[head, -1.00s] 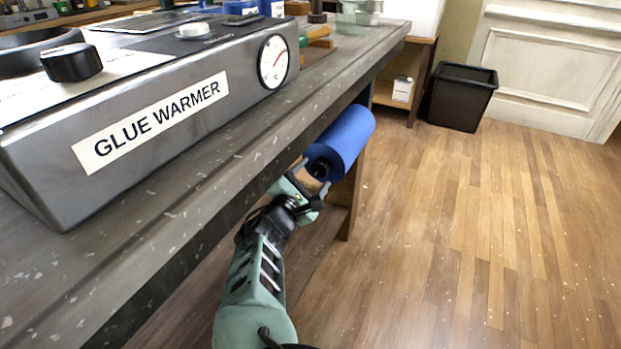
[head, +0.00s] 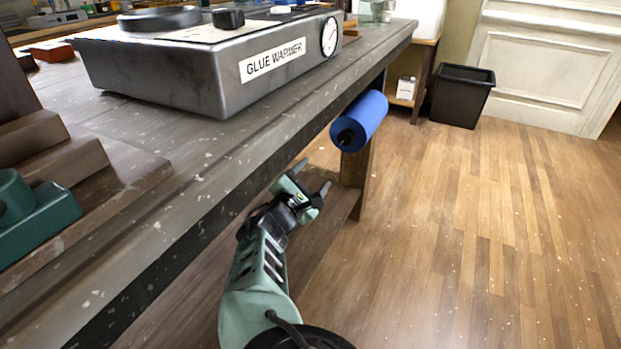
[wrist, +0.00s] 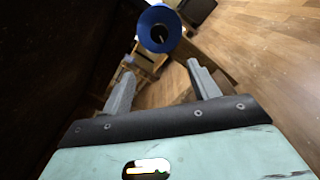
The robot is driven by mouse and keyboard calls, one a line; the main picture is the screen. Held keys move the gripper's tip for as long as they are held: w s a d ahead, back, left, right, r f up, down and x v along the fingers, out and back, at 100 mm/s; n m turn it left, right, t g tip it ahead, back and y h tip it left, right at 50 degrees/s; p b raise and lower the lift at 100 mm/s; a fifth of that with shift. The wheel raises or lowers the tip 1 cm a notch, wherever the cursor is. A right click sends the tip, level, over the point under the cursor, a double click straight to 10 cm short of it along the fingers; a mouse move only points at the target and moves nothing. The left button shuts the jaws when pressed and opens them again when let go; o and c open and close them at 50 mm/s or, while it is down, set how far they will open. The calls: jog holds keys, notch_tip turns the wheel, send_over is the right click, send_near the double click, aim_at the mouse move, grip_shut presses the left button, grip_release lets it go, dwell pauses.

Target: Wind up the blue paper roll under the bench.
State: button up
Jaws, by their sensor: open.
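The blue paper roll (head: 362,117) hangs under the far end of the bench (head: 215,165), its dark core end facing me. In the wrist view the roll (wrist: 148,22) shows end-on at the top, beyond the fingertips, with a dark hole in its middle. My gripper (head: 313,176) is open and empty, below the bench edge and short of the roll, with a gap between them. In the wrist view its two fingers (wrist: 160,72) stand apart with nothing between them. Any loose paper hanging from the roll cannot be made out.
A grey glue warmer (head: 210,75) stands on the bench top. A wooden bench leg (head: 357,172) and a low rail (head: 335,215) are near my gripper. A black bin (head: 461,95) stands by the white door (head: 545,65). The wooden floor to the right is clear.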

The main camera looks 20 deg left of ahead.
dwell(0.3)
jog(key=w+d+m+g+h, duration=0.3)
jog(key=w+d+m, duration=0.1)
jog(key=d, duration=0.6)
jog(key=s+d+f+m+g, duration=0.1)
jog(key=s+d+m+g, duration=0.35)
jog(key=d, duration=0.35)
jog(key=s+d+f+m+g, duration=0.1)
jog(key=s+d+m+g, duration=0.2)
jog(key=d+m+g, duration=0.45)
jog(key=s+d+r+m+g+y, duration=0.1)
jog(key=s+d+r+y, duration=0.3)
jog(key=s, duration=0.6)
jog(key=s+d+r+m+g, duration=0.1)
jog(key=s+d+r, duration=0.1)
jog(key=s+r, duration=0.5)
jog(key=s+d+r+g+y, duration=0.1)
jog(key=s+d+r+y, duration=0.15)
jog(key=s, duration=0.95)
notch_tip(320, 180, up, 25)
jog(key=p, duration=2.5)
jog(key=shift+s+d+m+h, duration=0.25)
jog(key=shift+d+m+h, duration=0.05)
jog(key=shift+d+h, duration=0.05)
